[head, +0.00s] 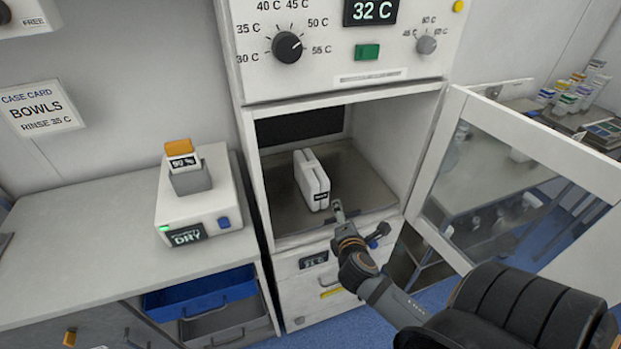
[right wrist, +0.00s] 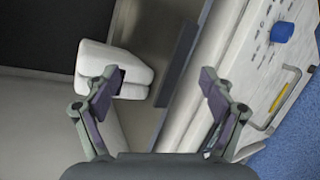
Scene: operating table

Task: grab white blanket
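The white blanket (head: 311,180) is a folded block with a small dark label. It lies on the dark floor of the open warming cabinet (head: 250,190). My right gripper (head: 338,208) is at the cabinet's front opening, just in front of and to the right of the blanket. In the right wrist view the gripper (right wrist: 160,85) has its fingers wide apart. The blanket (right wrist: 112,62) shows behind the left fingertip there, and the space between the fingers holds nothing. Whether that finger touches the blanket I cannot tell. My left gripper is not in view.
The glass cabinet door (head: 510,185) stands swung open to the right, close to my right arm. A white dryer unit (head: 195,200) stands on the left counter (head: 90,240). A blue drawer (head: 200,295) is open below it. The cabinet's lower front (head: 300,290) has a protruding handle.

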